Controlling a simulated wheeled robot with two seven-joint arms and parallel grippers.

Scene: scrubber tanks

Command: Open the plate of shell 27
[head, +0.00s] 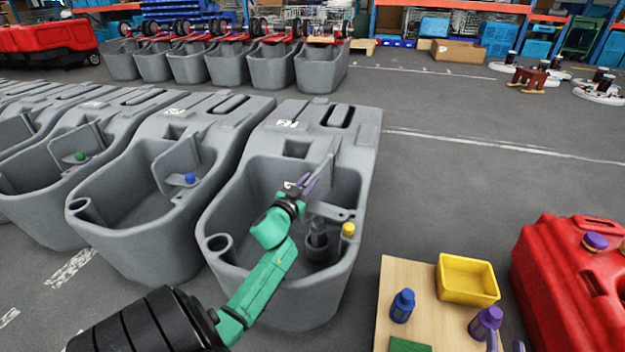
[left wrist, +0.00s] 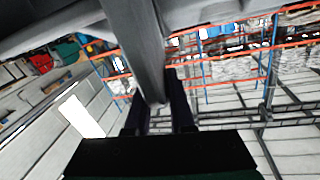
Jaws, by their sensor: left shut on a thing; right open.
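The shell marked 27 (head: 287,123) is the grey tank nearest me in the front row. Its grey plate (head: 322,170) stands tilted up inside the basin, partly hidden behind my gripper. My left gripper (head: 304,183) reaches into the basin and is shut on the plate. In the left wrist view the plate (left wrist: 140,45) runs down between the two dark fingers of this gripper (left wrist: 158,112). A yellow-capped part (head: 348,230) is on the basin's right side. What seem to be the tips of my right gripper (head: 505,344) show apart at the bottom edge, empty.
A similar tank with a blue knob (head: 190,178) stands close on the left, with more beyond. On the right are a wooden board (head: 395,300) with a yellow bin (head: 467,279) and bottles, and a red tank (head: 565,280).

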